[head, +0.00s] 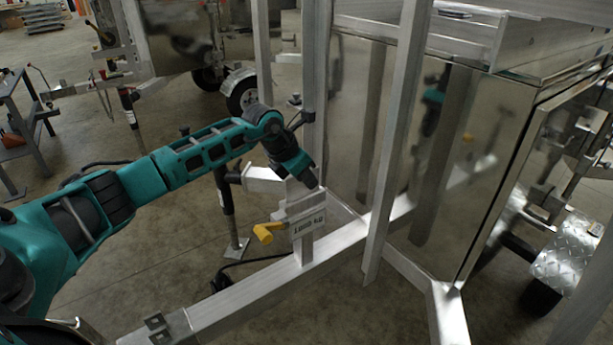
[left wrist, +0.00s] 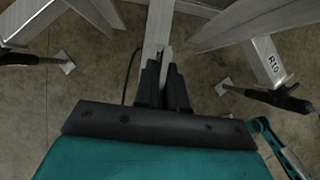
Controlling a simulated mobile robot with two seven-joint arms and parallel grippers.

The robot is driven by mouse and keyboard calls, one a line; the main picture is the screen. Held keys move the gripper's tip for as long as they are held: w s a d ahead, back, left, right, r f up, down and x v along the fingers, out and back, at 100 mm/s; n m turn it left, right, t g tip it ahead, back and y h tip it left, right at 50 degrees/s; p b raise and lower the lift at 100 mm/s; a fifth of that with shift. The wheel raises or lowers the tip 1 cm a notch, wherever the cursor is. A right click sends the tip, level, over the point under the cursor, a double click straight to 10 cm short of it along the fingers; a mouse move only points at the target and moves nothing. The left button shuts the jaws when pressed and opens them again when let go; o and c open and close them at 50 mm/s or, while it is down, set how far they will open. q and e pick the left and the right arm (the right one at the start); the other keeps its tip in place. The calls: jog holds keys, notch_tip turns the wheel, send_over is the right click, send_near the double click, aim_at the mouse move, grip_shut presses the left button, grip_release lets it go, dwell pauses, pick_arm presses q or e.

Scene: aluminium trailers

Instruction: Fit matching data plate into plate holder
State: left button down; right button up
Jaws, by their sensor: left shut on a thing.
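My left gripper (head: 308,182) is at the upright metal post on the trailer drawbar, just above a grey metal holder (head: 300,207). A label reading about "1800 kg" (head: 308,226) is on the front of the holder. In the left wrist view the two dark fingers (left wrist: 164,82) are close together, shut on a thin, pale plate edge (left wrist: 166,60), which I take to be the data plate. Its face and markings are hidden, and I cannot tell whether it touches the holder. My right gripper is out of view.
A tall aluminium upright (head: 395,140) and a shiny trailer box (head: 480,130) stand close on the right. The drawbar (head: 270,287) runs below. A beam marked "R10" (left wrist: 262,58) shows in the wrist view.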

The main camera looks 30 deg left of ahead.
pick_arm(q)
jog(key=shift+f+b, duration=0.55)
jog(key=shift+f, duration=0.3)
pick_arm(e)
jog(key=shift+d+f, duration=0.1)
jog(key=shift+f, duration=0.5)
pick_arm(q)
jog(key=c, duration=1.2)
grip_release()
jog(key=shift+s+f, duration=0.1)
jog(key=shift+o, duration=0.4)
jog(key=shift+d, duration=0.1)
jog(key=p+v, duration=0.2)
jog(key=v, duration=1.1)
jog(key=shift+r, duration=0.2)
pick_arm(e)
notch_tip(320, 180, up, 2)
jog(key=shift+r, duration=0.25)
